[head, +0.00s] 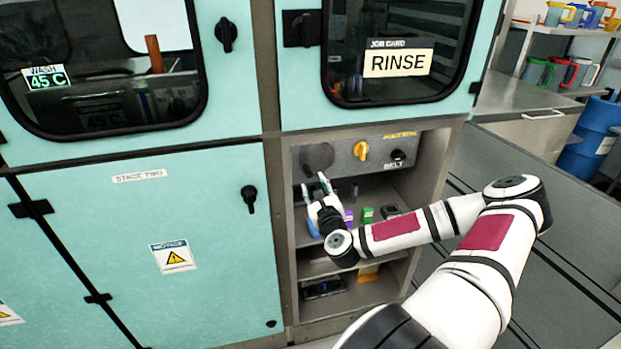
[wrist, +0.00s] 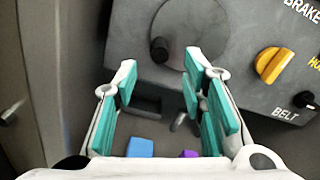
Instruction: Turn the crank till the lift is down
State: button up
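The crank (wrist: 187,30) is a dark round disc with a black knob (wrist: 159,49) at its lower left, on the grey control panel. In the head view the dark disc (head: 318,156) is at the panel's left end. My gripper (wrist: 157,72) is open and empty, its teal-padded fingers pointing up towards the knob, which shows just beyond and between the tips. In the head view my gripper (head: 316,186) is just below the disc. Contact with the knob cannot be seen. I cannot tell which part is the lift.
An orange knob (head: 361,150) and a black BELT knob (head: 398,155) sit right of the crank. Below the panel is an open bay with a purple item (head: 348,218), a green item (head: 368,214) and a blue item (wrist: 140,147). A cabinet wall (wrist: 45,60) stands close on the left.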

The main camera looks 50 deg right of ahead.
jog(key=shift+v, duration=2.05)
